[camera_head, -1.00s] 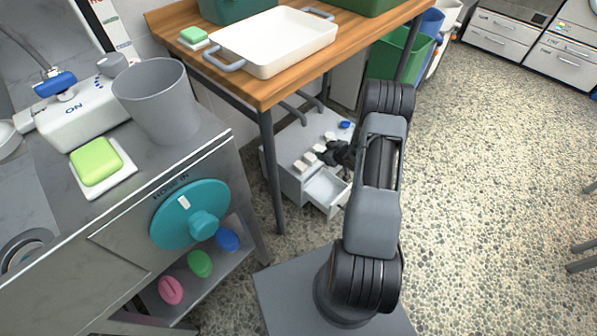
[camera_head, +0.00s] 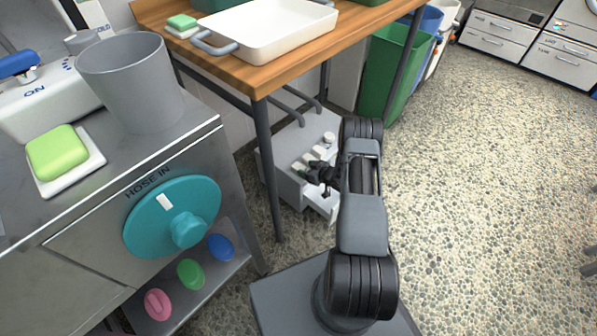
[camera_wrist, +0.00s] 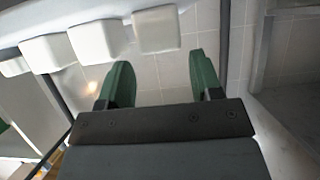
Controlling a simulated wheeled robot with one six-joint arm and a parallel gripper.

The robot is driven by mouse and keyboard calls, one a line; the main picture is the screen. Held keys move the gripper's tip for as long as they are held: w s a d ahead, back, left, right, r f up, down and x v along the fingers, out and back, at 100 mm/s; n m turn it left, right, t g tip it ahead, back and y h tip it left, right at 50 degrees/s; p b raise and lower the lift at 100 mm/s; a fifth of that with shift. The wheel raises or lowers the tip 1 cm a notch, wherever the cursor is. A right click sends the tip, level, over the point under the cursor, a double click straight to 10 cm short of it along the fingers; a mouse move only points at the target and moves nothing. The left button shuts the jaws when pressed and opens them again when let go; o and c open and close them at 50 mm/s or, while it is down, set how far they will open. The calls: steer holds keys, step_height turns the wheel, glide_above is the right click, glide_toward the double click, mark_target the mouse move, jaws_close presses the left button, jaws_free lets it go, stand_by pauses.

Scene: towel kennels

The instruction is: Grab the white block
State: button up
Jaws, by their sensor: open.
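Several white blocks sit in a row in the wrist view, along a pale edge at the top. The rightmost white block (camera_wrist: 157,29) is just beyond my open gripper (camera_wrist: 161,78), whose two green fingertips point toward it with empty space between them. Another white block (camera_wrist: 97,41) is left of it. Which block the task means, I cannot tell.
A green bin (camera_head: 392,75) is behind. The pebbled floor to the right is clear.

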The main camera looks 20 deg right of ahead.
mark_target(300, 167)
steer(key=b+x, duration=0.2)
steer(key=x, duration=0.2)
steer(key=shift+s+a+f, duration=0.1)
steer(key=shift+s+f, duration=0.1)
steer(key=shift+b+x, duration=0.3)
steer(key=shift+x, duration=0.45)
steer(key=shift+r, duration=0.15)
steer(key=c, duration=0.8)
steer(key=shift+r, duration=0.1)
